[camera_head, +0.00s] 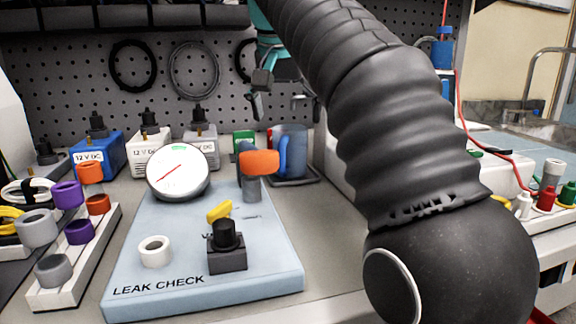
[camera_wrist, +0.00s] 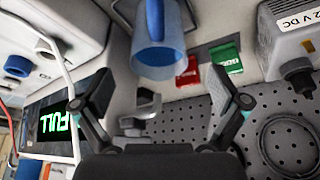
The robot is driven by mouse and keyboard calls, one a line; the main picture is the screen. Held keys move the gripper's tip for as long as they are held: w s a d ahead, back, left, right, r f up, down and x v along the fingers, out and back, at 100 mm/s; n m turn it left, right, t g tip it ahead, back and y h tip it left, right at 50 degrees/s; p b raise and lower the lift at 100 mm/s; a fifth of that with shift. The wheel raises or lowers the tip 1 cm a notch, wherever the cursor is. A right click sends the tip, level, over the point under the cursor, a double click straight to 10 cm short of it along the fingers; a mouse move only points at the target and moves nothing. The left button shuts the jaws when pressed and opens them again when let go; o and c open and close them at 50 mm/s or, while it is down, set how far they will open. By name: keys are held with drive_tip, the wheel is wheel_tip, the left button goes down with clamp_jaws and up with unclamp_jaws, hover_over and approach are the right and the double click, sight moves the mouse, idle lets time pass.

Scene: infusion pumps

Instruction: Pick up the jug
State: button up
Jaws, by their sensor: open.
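The jug (camera_head: 294,150) is blue with a brighter blue handle on its left side. It stands upright on a small dark tray (camera_head: 302,181) at the back of the bench, partly hidden behind an orange-topped fitting. My gripper (camera_head: 279,103) is above the jug, in front of the pegboard, with its fingers apart and nothing between them. In the wrist view the jug (camera_wrist: 172,58) is at the top middle, beyond the open fingers of my gripper (camera_wrist: 163,95) and apart from them.
A blue leak check panel (camera_head: 200,270) with a gauge (camera_head: 178,171) and an orange fitting (camera_head: 259,162) lies in front of the jug. Power supply boxes (camera_head: 97,157) line the back left. A green block (camera_wrist: 225,59) and red block (camera_wrist: 188,72) are beside the jug. A lit display (camera_wrist: 56,127) reads FULL.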

sight(290, 137)
drive_tip(key=shift+s+b+x, duration=0.1)
drive_tip(key=shift+b+x, duration=0.55)
drive_tip(key=shift+x, duration=0.8)
drive_tip(key=shift+s+b+x, duration=0.15)
drive_tip(key=shift+b+x, duration=0.45)
drive_tip(key=shift+x, duration=0.8)
drive_tip(key=c, duration=1.5)
drive_tip(key=shift+r+p, duration=0.15)
drive_tip(key=shift+p, duration=0.15)
